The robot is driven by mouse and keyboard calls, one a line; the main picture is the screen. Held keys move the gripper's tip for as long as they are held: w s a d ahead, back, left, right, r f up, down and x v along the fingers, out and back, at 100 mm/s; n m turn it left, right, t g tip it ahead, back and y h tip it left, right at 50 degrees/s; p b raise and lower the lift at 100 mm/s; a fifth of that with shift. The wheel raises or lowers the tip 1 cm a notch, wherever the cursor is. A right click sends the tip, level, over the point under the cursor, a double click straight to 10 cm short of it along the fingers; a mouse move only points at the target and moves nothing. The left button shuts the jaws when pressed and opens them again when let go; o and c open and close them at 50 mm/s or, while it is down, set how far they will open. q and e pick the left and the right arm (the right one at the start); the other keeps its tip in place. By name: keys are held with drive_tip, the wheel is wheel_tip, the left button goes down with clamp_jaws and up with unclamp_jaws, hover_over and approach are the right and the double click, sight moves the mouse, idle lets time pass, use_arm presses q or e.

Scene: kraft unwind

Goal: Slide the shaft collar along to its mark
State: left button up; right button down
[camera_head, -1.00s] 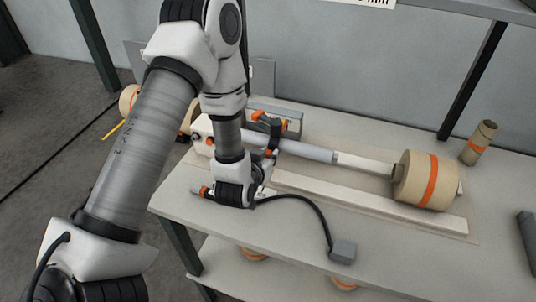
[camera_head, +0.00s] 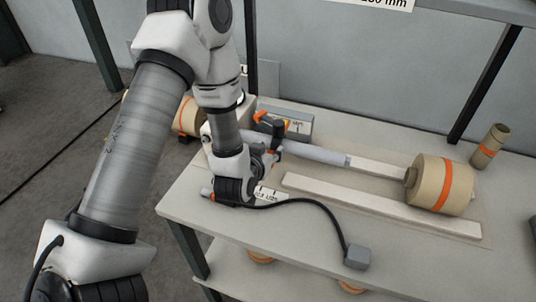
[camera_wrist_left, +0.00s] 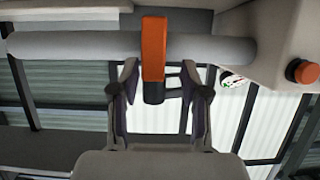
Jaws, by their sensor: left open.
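The grey shaft (camera_head: 318,153) runs across the bench and also spans the left wrist view (camera_wrist_left: 80,45). The shaft collar (camera_wrist_left: 153,42) is an orange band around the shaft with a dark block hanging below it. In the head view the left gripper (camera_head: 268,160) is at the shaft's left part. I cannot make out the mark. My right gripper is not in view.
A kraft roll (camera_head: 456,188) with an orange band sits at the shaft's right end. A pale rail (camera_head: 380,203) lies in front. A grey box (camera_head: 357,257) with a cable is near the front edge. A small roll (camera_head: 490,146) stands behind.

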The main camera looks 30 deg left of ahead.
use_arm(q)
wheel_tip(320, 180, up, 8)
drive_tip(key=shift+s+a+r, duration=0.1)
drive_tip(key=shift+s+r, duration=0.05)
drive_tip(key=shift+r, duration=0.05)
